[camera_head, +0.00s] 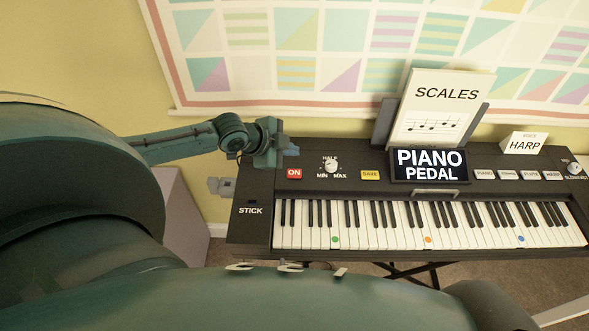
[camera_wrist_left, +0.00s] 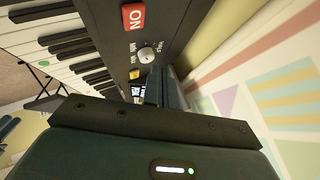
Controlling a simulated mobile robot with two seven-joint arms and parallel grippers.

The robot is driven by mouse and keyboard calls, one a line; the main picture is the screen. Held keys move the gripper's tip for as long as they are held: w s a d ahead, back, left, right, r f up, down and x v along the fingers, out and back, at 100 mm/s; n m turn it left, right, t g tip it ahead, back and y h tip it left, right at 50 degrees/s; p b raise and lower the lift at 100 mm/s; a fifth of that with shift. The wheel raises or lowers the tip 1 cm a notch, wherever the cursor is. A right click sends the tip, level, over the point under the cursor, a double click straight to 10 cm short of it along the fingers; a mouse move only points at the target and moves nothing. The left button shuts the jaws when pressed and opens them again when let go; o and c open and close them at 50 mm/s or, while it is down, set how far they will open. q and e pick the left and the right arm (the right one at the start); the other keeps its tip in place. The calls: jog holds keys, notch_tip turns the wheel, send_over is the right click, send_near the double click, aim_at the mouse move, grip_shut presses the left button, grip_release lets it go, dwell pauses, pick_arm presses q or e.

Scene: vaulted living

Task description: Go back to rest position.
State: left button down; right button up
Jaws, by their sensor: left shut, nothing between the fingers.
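My left gripper (camera_head: 288,151) is at the back left corner of a dark electronic keyboard (camera_head: 257,183). It is shut with nothing in it, above the panel near the red ON button (camera_head: 294,173). In the left wrist view its shut fingers (camera_wrist_left: 160,88) point toward the keyboard panel (camera_wrist_left: 188,28), with the ON button (camera_wrist_left: 133,16) and the volume knob (camera_wrist_left: 147,54) beyond. I cannot tell whether the fingertips touch the panel. My right gripper is in neither view.
The display (camera_head: 429,166) reads PIANO PEDAL. A SCALES sheet (camera_head: 440,110) stands behind it, and a HARP card (camera_head: 524,144) stands at the back right. A patterned hanging (camera_head: 300,45) covers the wall. A pale box-like piece (camera_head: 180,215) stands left of the keyboard.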

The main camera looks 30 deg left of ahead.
pick_arm(q)
jog(key=s+d+f+n, duration=0.1)
jog(key=s+d+f, duration=0.1)
jog(key=d, duration=0.1)
jog(key=s+d+f+n+h, duration=0.1)
jog(key=s+d+f, duration=0.1)
jog(key=s+d, duration=0.1)
jog(key=s+d+f+n, duration=0.1)
jog(key=s+d+f, duration=0.1)
jog(key=d, duration=0.3)
jog(key=shift+s+d+f+n, duration=0.2)
jog(key=shift+s+f+n, duration=0.1)
jog(key=shift+s+f, duration=0.1)
jog(key=s+d+n, duration=0.1)
jog(key=s, duration=0.1)
jog(key=s+d+f+n, duration=0.1)
jog(key=s, duration=0.1)
jog(key=s+d+f+n+t, duration=0.1)
jog(key=s, duration=0.1)
jog(key=shift+d+n, duration=0.35)
jog(key=shift+n, duration=0.05)
jog(key=s+n, duration=0.1)
jog(key=s+f+n+y, duration=0.1)
jog(key=s, duration=0.1)
jog(key=s+n+y, duration=0.1)
jog(key=s, duration=0.1)
jog(key=shift+s+d+f, duration=0.15)
jog(key=shift+s+f, duration=0.05)
jog(key=shift+f, duration=0.05)
jog(key=shift+d, duration=0.1)
